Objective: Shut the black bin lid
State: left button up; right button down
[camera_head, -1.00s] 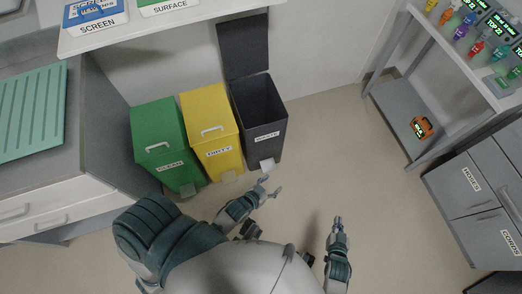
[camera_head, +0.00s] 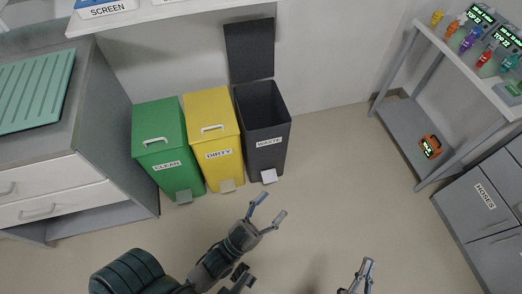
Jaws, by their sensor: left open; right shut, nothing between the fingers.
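The black bin (camera_head: 265,125) labelled WASTE stands against the wall, at the right end of a row of bins. Its lid (camera_head: 250,50) is open, standing upright behind the dark opening. A pale pedal (camera_head: 269,176) sticks out at its foot. My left gripper (camera_head: 270,204) is open and empty, in front of the black bin and apart from it. My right gripper (camera_head: 367,267) is shut and empty, over the floor at the lower right, further from the bin.
A yellow DIRTY bin (camera_head: 212,135) and a green CLEAN bin (camera_head: 163,150) stand shut to the left. A grey counter with drawers (camera_head: 50,205) is at the left. A shelf unit (camera_head: 412,135) and a HOSES cabinet (camera_head: 475,208) are at the right. The floor between is clear.

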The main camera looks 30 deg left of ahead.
aim_at(250, 45)
jog(key=i+j+z, duration=0.1)
jog(key=j, duration=0.25)
jog(key=i+j+z, duration=0.15)
jog(key=j, duration=0.15)
jog(key=j+z, duration=0.1)
jog(key=j, duration=0.25)
jog(key=i+j, duration=0.15)
jog(key=j, duration=0.25)
jog(key=i+j+z, duration=0.1)
jog(key=j, duration=0.3)
